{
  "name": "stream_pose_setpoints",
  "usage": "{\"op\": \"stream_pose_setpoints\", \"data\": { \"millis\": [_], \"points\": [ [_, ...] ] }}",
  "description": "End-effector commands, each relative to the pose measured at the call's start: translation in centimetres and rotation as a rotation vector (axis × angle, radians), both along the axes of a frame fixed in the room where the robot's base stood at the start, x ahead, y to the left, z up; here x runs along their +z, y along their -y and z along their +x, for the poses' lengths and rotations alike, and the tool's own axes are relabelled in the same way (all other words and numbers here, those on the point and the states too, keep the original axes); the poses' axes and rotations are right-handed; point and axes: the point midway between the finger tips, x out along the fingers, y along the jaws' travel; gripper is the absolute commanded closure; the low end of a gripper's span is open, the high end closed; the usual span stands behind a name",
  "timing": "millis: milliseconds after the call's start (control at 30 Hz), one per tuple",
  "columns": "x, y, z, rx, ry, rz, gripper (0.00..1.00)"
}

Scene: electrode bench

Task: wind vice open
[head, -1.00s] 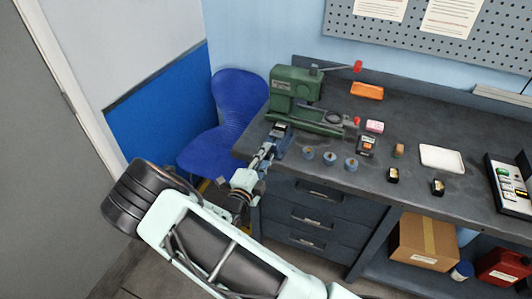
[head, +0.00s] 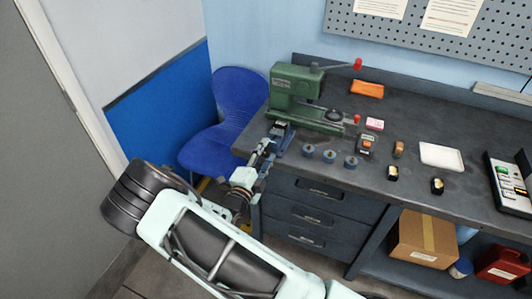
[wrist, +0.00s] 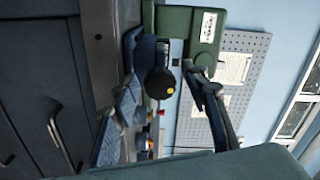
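The small blue vice (head: 283,134) is at the left front edge of the bench, below the green press. My gripper (head: 266,150) is close to its front side in the head view. In the wrist view, the blue vice body (wrist: 144,58) shows behind a dark round knob (wrist: 160,84) with a yellow dot. My gripper (wrist: 166,92) is open, with its fingers apart on either side of the knob. I cannot tell whether either finger touches it. The vice jaws are too small to read.
The green press (head: 297,88) stands just behind the vice. Several round pucks (head: 330,155) sit to the right along the bench front. A white tray (head: 441,157) lies farther right. A blue chair (head: 226,112) stands left of the bench, and drawers (head: 312,212) are below.

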Motion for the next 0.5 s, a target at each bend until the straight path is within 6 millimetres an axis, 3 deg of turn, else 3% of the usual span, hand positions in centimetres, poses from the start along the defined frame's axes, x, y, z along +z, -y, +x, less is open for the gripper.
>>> {"op": "stream_pose_setpoints", "data": {
  "millis": [267, 500],
  "points": [
    [0.0, -0.4, -0.7, 0.001, 0.0, 0.0, 0.59],
    [0.1, -1.9, -5.0, 0.003, 0.0, 0.0, 0.59]
  ]
}}
